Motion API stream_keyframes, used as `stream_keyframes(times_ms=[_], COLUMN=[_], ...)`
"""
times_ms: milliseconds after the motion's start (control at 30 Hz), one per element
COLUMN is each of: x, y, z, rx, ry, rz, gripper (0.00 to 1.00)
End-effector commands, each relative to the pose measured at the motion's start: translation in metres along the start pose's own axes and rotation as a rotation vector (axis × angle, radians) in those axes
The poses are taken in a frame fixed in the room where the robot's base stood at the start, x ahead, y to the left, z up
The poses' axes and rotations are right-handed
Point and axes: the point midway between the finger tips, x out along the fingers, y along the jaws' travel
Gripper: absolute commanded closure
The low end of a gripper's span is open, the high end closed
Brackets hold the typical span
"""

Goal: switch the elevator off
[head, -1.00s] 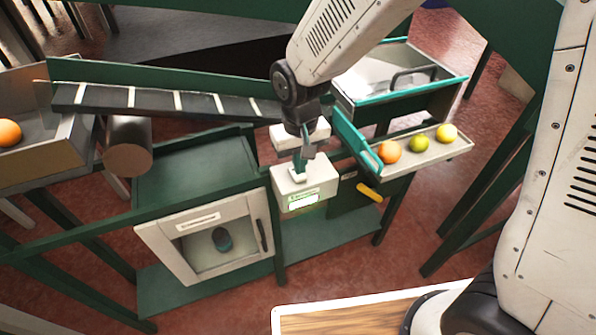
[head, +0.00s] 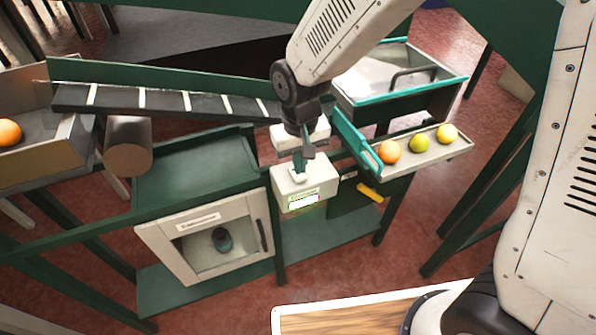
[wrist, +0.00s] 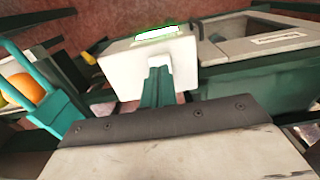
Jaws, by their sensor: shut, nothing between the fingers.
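The elevator (head: 182,103) is a dark inclined belt with pale cross slats, running along the green frame in the head view. A white control box (head: 290,192) with a lit green panel (head: 304,199) on its front stands at the belt's right end. It also shows in the wrist view (wrist: 120,68), its lit green panel at the top. My gripper (head: 299,174) is shut and empty, its tips at the top of the box. The tips hide the part of the box under them, and I cannot tell whether they touch it.
A teal-rimmed bin (head: 455,80) stands behind. A glass-fronted cabinet (head: 160,247) is below left; another orange (head: 9,132) lies in the left crate (head: 40,172).

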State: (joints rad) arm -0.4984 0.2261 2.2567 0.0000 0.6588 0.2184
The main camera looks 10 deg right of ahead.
Motion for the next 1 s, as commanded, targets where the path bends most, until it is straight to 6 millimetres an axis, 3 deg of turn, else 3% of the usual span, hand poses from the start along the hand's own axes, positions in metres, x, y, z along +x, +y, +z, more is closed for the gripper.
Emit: stream_keyframes(times_ms=[1000], x=[0.011], y=[0.0], z=[0.0], rx=[0.0], ry=[-0.001], rz=[0.0], gripper=[1.0])
